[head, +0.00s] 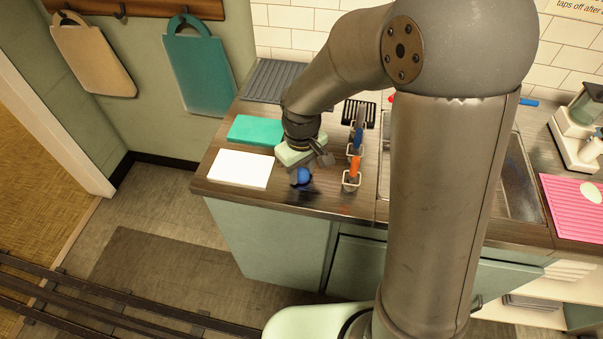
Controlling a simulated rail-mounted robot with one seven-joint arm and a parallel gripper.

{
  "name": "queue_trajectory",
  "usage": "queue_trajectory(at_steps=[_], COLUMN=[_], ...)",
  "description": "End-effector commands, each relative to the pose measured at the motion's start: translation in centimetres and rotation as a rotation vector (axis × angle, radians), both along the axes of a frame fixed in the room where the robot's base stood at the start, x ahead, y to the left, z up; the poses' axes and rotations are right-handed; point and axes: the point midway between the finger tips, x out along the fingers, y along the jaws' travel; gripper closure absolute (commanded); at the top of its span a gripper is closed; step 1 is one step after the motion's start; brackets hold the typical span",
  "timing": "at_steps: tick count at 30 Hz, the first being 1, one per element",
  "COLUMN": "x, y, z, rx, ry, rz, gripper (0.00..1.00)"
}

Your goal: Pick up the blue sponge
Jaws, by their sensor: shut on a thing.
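My gripper (302,176) hangs over the front left of the dark wooden counter (337,205), below its pale green housing. It is shut on a small rounded blue thing, which I take to be the blue sponge (303,176). The gripper partly covers it. A dark patch shows on the counter below it; I cannot tell from this view how far the sponge is above the surface.
A white board (238,170) and a teal board (251,131) lie left of the gripper. Wire holders (350,184) with upright blue (355,146) and orange (355,167) things stand close on its right. My arm covers much of the sink (520,185).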

Motion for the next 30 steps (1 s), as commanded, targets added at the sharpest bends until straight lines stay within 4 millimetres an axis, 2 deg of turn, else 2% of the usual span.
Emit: queue_trajectory(at_steps=[8, 11, 15, 17, 23, 27, 30], x=[0.0, 0.1, 0.1, -1.0, -5.0, -8.6, -10.7], y=[0.0, 0.0, 0.0, 0.1, 0.7, 1.2, 1.4], z=[0.4, 1.2, 3.4, 4.4, 9.2, 10.6, 11.5], rx=[0.0, 0.0, 0.001, 0.001, 0.001, 0.001, -0.001], ry=[-0.001, -0.004, -0.004, -0.005, -0.009, -0.005, -0.004], rz=[0.0, -0.001, -0.001, 0.001, 0.001, 0.003, 0.003], gripper=[0.86, 0.86, 0.86, 0.86, 0.86, 0.86, 0.86])
